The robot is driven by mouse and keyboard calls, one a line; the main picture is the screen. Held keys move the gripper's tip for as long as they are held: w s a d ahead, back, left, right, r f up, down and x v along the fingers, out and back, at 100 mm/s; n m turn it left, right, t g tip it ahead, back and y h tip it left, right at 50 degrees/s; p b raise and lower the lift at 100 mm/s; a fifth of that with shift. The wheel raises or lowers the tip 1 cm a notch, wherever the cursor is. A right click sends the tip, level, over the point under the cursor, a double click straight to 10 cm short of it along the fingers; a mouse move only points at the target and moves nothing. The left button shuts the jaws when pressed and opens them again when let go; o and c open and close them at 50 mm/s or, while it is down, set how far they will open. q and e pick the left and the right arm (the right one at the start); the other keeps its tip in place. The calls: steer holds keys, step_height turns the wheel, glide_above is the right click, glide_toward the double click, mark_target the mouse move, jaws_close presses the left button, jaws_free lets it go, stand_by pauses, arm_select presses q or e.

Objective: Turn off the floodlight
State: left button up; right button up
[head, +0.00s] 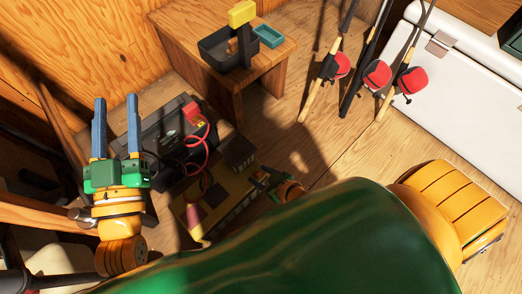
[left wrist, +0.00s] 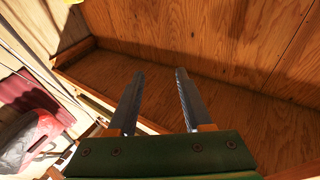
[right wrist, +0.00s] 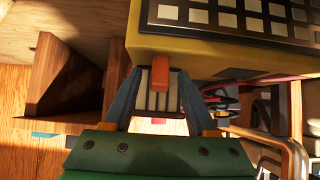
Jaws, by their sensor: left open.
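A yellow box with a black grid of pale cells, which looks like the floodlight (right wrist: 235,45), fills the upper right of the right wrist view. An orange-red switch-like block (right wrist: 160,78) sticks out by its near edge, in front of a pale ribbed part. My right gripper (right wrist: 160,85) is open, with its fingers on either side of this block; whether they touch it I cannot tell. In the head view my right gripper (head: 262,181) is small and partly hidden behind my green body. My left gripper (head: 116,103) is open and empty, raised at the left.
A dark case with red cables (head: 190,140) lies at the left middle. A wooden table (head: 215,55) holds a black tray, a yellow-topped post and a teal tray (head: 268,37). Several rods with red reels (head: 377,75) lean by a white chest (head: 455,85).

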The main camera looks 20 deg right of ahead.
mark_target(261, 176)
steer(key=shift+p+v, duration=0.75)
steer(key=shift+v, duration=0.3)
arm_select(q)
step_height(261, 176, down, 14)
steer(key=s+a+g+y+p, duration=0.1)
steer(key=s+a+g+y, duration=0.15)
steer(key=g, duration=0.55)
arm_select(e)
steer(key=shift+v, duration=0.9)
arm_select(q)
steer(key=s+a+f+n+g+y+p, duration=0.1)
steer(key=s+a+f+g+y, duration=0.1)
steer(key=s+f+g, duration=0.6)
steer(key=s+a, duration=0.1)
steer(key=s, duration=0.2)
steer(key=shift+p, duration=0.35)
arm_select(e)
steer(key=v, duration=0.3)
